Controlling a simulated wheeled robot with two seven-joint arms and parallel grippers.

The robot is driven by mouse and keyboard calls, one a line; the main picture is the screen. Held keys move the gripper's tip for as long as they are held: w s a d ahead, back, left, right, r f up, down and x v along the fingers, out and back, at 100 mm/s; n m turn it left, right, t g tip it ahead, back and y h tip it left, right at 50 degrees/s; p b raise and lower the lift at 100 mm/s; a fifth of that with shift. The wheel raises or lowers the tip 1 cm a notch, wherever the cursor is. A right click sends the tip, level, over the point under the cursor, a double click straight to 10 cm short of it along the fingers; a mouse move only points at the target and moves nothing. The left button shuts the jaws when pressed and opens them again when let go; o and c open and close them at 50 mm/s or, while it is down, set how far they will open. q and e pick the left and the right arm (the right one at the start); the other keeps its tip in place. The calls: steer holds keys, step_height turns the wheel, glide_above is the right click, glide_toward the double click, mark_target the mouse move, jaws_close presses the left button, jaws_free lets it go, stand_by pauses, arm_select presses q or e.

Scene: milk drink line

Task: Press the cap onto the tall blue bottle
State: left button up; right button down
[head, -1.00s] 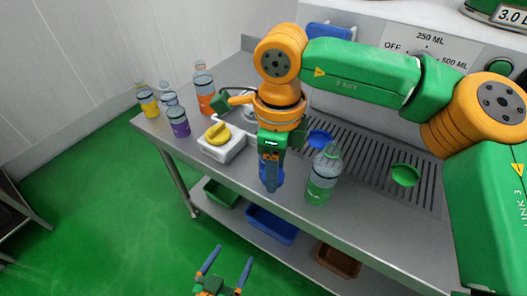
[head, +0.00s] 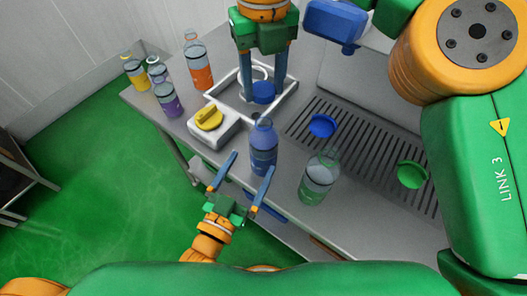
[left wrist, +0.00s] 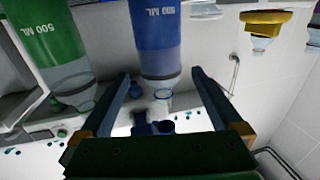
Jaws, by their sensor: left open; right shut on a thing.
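The tall blue bottle (head: 263,150) stands upright near the table's front edge, its neck open; it shows upside down in the left wrist view (left wrist: 155,40). My left gripper (head: 252,162) is open at the front of the blue bottle. In the left wrist view its fingers (left wrist: 161,73) lie on either side of the bottle's top part in the picture; contact is not clear. My right gripper (head: 264,84) points down behind the bottle, its fingers on a blue cap (head: 263,93). The cap is apart from the bottle.
A green-liquid bottle (head: 317,180) stands close on the right. A blue round piece (head: 323,126) and a green one (head: 412,175) lie on the drain grid. A white frame (head: 289,100) surrounds the cap.

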mark_target(257, 154)
arm_select(q)
steer(key=x, duration=0.4)
steer(key=shift+w+d+f, duration=0.1)
steer(key=shift+w+d, duration=0.05)
steer(key=shift+w, duration=0.1)
arm_select(e)
steer(key=shift+w+d+f, duration=0.2)
steer(key=shift+w, duration=0.3)
arm_select(q)
steer(key=x, duration=0.5)
arm_select(e)
steer(key=shift+s+a+r, duration=0.15)
steer(key=shift+s, duration=0.2)
steer(key=shift+w, duration=0.2)
arm_select(q)
steer(key=shift+w+d, duration=0.25)
steer(key=shift+w, duration=0.35)
steer(key=c, duration=0.3)
arm_select(e)
steer(key=shift+s, duration=0.1)
arm_select(q)
steer(key=shift+s, duration=0.1)
jaws_close()
arm_select(e)
steer(key=shift+f, duration=2.55)
